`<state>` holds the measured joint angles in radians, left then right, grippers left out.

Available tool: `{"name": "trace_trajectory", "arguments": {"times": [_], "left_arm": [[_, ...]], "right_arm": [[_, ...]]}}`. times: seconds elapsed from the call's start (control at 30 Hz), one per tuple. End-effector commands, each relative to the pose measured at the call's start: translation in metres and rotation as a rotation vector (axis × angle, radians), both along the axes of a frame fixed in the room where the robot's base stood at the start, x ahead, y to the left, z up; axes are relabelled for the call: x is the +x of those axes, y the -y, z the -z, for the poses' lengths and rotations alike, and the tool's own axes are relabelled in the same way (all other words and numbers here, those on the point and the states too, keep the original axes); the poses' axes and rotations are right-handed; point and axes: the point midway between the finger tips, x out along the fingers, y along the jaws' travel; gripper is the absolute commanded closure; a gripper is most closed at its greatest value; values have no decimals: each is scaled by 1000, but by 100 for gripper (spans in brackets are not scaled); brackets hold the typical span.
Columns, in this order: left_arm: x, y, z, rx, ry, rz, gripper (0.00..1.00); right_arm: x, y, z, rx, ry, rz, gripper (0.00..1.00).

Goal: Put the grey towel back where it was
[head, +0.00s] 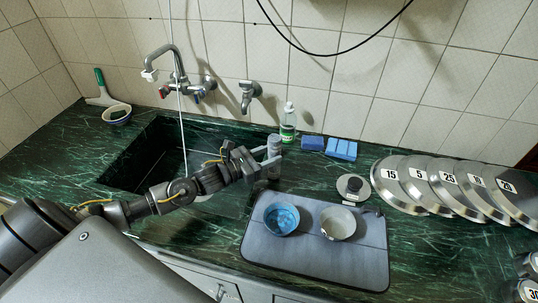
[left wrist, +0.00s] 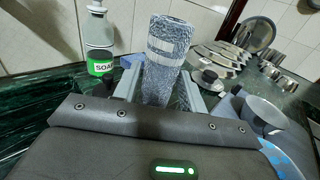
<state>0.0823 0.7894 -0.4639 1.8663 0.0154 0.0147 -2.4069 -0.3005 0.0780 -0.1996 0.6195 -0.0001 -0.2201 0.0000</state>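The grey towel (left wrist: 166,55) is a rolled, speckled cylinder with a pale band. In the left wrist view it stands roughly upright between the two fingers of my left gripper (left wrist: 165,90), which appear to press it from both sides. In the head view the towel (head: 274,143) shows as a small grey roll at my left gripper (head: 268,160), by the sink's right edge. The arm and fingers hide its lower part, so I cannot tell whether it touches the counter. My right gripper is not in view.
A green soap bottle (head: 288,123) and blue sponges (head: 341,149) stand along the wall. A grey mat (head: 330,264) holds a blue bowl (head: 281,219) and a white bowl (head: 338,223). The sink (head: 150,150) is left, numbered lids (head: 398,185) right. The counter below the sink is clear.

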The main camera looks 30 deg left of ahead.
Motion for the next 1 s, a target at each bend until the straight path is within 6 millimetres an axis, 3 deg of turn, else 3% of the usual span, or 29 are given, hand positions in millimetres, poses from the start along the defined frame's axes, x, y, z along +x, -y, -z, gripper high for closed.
{"name": "trace_trajectory", "arguments": {"times": [0.1, 0.47, 0.7, 1.0], "left_arm": [[0, 0, -1, 0, 0, 0, 44], [0, 0, -7, 0, 0, 0, 44], [-39, -23, 2, 4, -6, 0, 44], [-87, -51, -2, 2, -3, 1, 44]], "right_arm": [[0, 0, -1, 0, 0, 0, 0], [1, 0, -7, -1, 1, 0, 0], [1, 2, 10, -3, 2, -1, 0], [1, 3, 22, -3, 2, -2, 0]]}}
